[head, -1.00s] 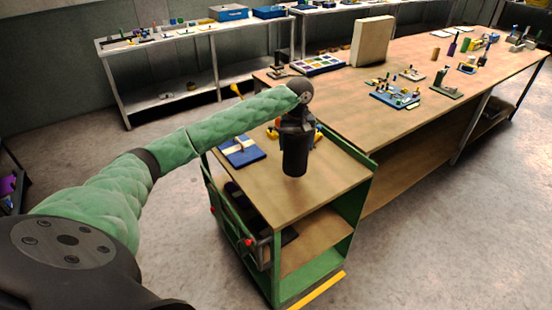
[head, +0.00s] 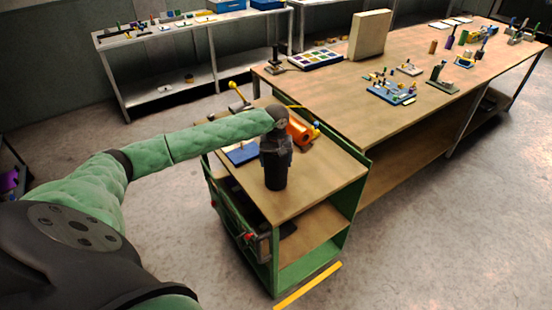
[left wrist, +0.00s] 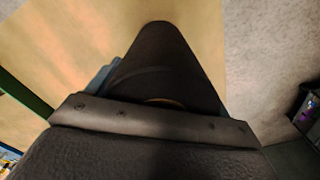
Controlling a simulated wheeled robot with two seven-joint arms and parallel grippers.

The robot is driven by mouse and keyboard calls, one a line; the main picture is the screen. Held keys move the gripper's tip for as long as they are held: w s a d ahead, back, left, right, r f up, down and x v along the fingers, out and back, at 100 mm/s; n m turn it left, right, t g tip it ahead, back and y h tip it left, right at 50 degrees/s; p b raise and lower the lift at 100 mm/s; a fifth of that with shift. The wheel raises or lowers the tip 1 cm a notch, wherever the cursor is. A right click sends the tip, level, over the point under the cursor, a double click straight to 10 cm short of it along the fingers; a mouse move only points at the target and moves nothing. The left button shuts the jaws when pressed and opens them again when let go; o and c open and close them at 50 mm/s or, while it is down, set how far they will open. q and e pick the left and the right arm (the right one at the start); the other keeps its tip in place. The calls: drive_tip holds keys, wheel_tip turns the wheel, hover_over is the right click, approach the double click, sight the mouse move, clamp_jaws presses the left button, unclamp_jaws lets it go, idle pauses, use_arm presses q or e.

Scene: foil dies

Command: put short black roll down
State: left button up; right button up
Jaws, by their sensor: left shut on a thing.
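The short black roll (head: 275,178) is upright over the wooden top of the green cart. My left gripper (head: 276,152) is shut on it from above. In the left wrist view the black roll (left wrist: 160,62) juts out beyond the gripper (left wrist: 155,112) against the wooden surface. I cannot tell whether its lower end touches the cart top (head: 315,185). My right gripper is not in view.
A blue block (head: 242,153) and an orange part (head: 300,132) lie on the cart behind the roll. The cart's front right top is clear. A long wooden workbench (head: 345,110) with several small fixtures stands right behind the cart.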

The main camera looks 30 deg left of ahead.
use_arm(q)
drive_tip(key=shift+f, duration=0.15)
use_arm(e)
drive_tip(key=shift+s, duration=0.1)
use_arm(q)
drive_tip(key=o, duration=1.3)
drive_tip(key=shift+f, duration=0.1)
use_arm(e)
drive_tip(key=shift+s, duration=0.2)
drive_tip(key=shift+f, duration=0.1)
use_arm(q)
wheel_tip(320, 180, up, 2)
drive_tip(key=shift+r+b, duration=0.2)
drive_tip(key=shift+b, duration=0.65)
wheel_tip(320, 180, up, 8)
drive_tip(key=b, duration=0.3)
drive_tip(key=shift+b, duration=0.3)
drive_tip(key=shift+r, duration=0.9)
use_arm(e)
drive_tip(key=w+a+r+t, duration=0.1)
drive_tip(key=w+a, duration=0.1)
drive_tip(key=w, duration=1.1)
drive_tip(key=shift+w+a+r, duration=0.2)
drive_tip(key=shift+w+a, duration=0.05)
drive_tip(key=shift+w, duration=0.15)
